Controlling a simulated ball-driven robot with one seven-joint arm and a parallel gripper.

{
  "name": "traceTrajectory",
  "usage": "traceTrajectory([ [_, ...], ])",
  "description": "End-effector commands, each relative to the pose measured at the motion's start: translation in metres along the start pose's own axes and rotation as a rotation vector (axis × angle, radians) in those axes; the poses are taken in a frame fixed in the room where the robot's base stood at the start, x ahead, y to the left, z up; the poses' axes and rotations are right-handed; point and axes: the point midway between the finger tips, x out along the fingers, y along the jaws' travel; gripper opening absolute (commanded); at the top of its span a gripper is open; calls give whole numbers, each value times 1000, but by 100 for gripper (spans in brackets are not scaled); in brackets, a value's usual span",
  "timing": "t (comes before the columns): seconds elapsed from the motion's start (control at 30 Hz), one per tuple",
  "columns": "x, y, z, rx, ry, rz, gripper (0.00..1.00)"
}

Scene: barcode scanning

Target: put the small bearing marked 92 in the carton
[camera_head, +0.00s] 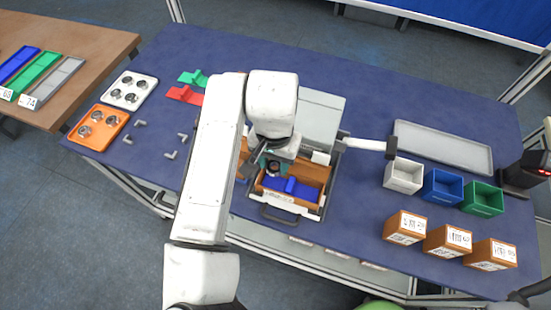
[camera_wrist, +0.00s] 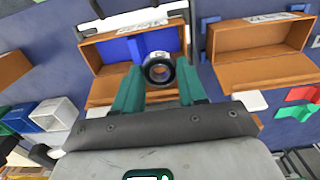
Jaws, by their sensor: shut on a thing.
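My gripper (camera_head: 272,166) is shut on a small dark ring-shaped bearing (camera_wrist: 159,70), which sits between the green fingertips in the wrist view. Any marking on it is too small to read. An open brown carton (camera_head: 318,177) with a blue insert (camera_head: 292,187) stands in a holder just below and in front of my gripper. In the wrist view the same carton (camera_wrist: 88,52) lies beyond the fingertips, and the bearing covers part of its near right side. The bearing appears above the carton. I cannot tell how high.
A second open brown carton (camera_wrist: 262,72) stands beside the first. A white tray (camera_head: 145,80) and an orange tray (camera_head: 122,118) hold several bearings at the left. Open bins, including a white one (camera_head: 403,176), and closed cartons (camera_head: 405,227) are at the right. A grey machine (camera_head: 322,115) rises behind my gripper.

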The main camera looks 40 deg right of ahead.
Motion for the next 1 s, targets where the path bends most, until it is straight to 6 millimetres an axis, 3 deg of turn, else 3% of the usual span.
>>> traceTrajectory([
  [0.7,63,1,0,-1,0,2,10],
  [1.0,77,0,0,-1,0,0,10],
])
